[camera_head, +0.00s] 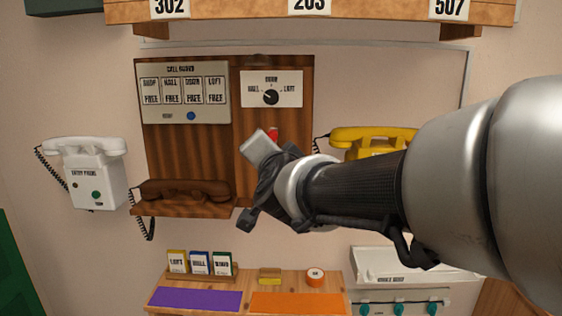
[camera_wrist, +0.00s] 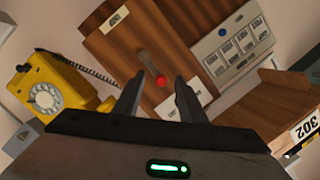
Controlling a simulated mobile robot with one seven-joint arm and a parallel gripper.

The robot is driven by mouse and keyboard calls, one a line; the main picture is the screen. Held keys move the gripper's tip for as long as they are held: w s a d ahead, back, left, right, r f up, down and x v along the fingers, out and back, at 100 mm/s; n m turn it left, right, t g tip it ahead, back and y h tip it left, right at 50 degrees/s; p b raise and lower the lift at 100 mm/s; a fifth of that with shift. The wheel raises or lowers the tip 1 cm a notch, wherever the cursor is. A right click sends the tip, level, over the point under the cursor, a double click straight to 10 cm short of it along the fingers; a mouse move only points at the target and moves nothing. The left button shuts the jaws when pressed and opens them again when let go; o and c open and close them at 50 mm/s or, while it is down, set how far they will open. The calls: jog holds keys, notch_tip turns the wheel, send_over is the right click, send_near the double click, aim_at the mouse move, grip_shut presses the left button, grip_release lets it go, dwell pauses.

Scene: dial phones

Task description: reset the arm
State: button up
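My gripper (camera_wrist: 160,84) is held out in front of the wooden wall panel (camera_head: 190,150). Its two fingers stand apart in the wrist view, with nothing seen held between them. A red knob (camera_wrist: 161,81) on a short grey lever shows beyond the fingertips; it also shows in the head view (camera_head: 273,133), partly hidden by my gripper. I cannot tell how far the fingertips are from it. A white dial plate (camera_head: 271,90) with a black pointer knob sits above; the call board (camera_head: 184,92) with a blue button is to its left.
A yellow phone (camera_head: 372,139) is partly behind my arm. A white entry phone (camera_head: 97,172) hangs at the left, and a brown handset (camera_head: 185,190) rests on a shelf. Below are a wooden desk (camera_head: 247,284) with small cards and a white unit (camera_head: 400,265). A numbered shelf (camera_head: 235,11) overhangs above.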

jog(key=s+d+f+n+g+h, duration=0.1)
jog(key=s+d+f+n+g, duration=0.25)
jog(key=s+d+f, duration=0.4)
jog(key=s+d+f+n+g+h, duration=0.15)
jog(key=s+d+f+g, duration=0.25)
jog(key=s, duration=0.7)
jog(key=s+d+f+n+g, duration=0.3)
jog(key=s+d+f, duration=0.25)
jog(key=s, duration=0.35)
notch_tip(320, 180, up, 20)
jog(key=w+p, duration=0.1)
jog(key=p, duration=1.9)
jog(key=shift+a, duration=0.25)
jog(key=shift+f, duration=0.15)
